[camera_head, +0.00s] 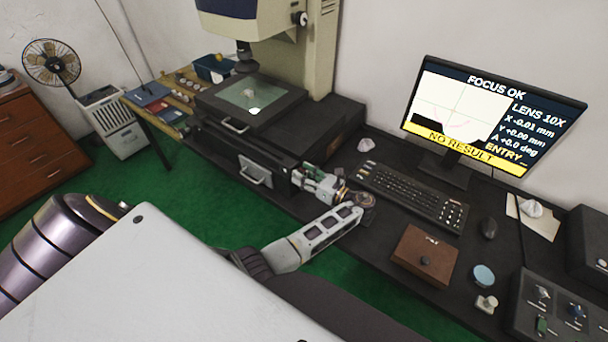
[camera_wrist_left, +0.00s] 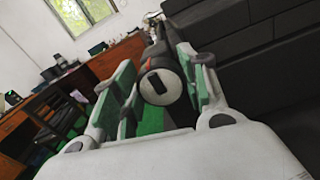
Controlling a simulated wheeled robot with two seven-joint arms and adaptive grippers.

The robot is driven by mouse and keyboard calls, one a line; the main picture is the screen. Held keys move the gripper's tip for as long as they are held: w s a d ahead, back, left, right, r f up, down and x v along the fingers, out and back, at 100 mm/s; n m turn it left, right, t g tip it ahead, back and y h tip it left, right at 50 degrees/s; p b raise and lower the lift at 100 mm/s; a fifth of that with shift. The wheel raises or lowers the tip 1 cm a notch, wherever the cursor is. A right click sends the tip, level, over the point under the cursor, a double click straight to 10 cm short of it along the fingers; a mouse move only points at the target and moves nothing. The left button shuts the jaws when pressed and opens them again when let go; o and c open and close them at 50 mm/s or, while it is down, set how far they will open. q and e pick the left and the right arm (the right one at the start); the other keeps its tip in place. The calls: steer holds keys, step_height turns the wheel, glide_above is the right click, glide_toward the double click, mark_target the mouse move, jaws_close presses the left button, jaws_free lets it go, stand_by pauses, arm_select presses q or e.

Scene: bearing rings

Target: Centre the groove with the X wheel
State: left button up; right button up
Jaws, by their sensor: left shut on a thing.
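My left gripper (camera_head: 304,174) is at the front right corner of the measuring machine's stage. In the left wrist view, its green-padded fingers (camera_wrist_left: 160,95) are shut on the X wheel (camera_wrist_left: 160,84), a round knob with a pale face and a dark slot. In the head view the gripper mostly hides the wheel. The stage glass (camera_head: 250,93) is lit with a bright spot under the lens. The monitor (camera_head: 490,115) reads FOCUS OK, LENS 10X, X -0.01 mm, Y +0.00 mm, A +0.0 deg and NO RESULT. It shows a black profile with thin cross lines. My right gripper is not in view.
A keyboard (camera_head: 411,195), mouse (camera_head: 489,228), brown box (camera_head: 425,256) and control box (camera_head: 555,306) stand on the dark bench right of my left arm. A side table (camera_head: 150,112) with small parts is left of the machine. Green floor lies in front.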

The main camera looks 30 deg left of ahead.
arm_select(q)
steer(key=n, duration=0.5)
steer(key=shift+n, duration=0.3)
steer(key=shift+s+n+b, duration=0.15)
steer(key=shift+n+b, duration=0.2)
steer(key=shift+n, duration=2.15)
steer(key=o, duration=1)
steer(key=shift+o, duration=0.2)
steer(key=shift+d, duration=0.1)
steer(key=d, duration=0.7)
steer(key=shift+s, duration=0.3)
